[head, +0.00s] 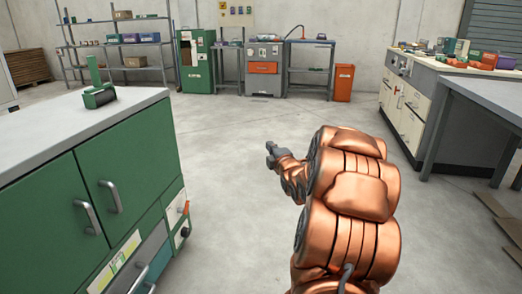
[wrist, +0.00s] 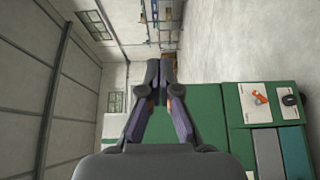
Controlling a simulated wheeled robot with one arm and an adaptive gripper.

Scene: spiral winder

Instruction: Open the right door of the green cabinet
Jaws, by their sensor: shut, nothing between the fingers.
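The green cabinet (head: 30,215) stands at the left in the head view under a light grey top. Its right door (head: 140,155) is closed, with a grey bar handle (head: 111,196) near its left edge. The left door's handle (head: 87,217) is beside it. My gripper (head: 271,153) is to the right of the cabinet, over open floor and clear of the handle. In the wrist view my gripper (wrist: 160,75) has its fingertips together with nothing between them. Green cabinet faces (wrist: 200,112) show behind it at the lower right; no door handle is clearly visible there.
A green tool (head: 97,92) stands on the cabinet top. A workbench (head: 405,105) and a grey table (head: 480,95) stand at the right. The floor between is clear.

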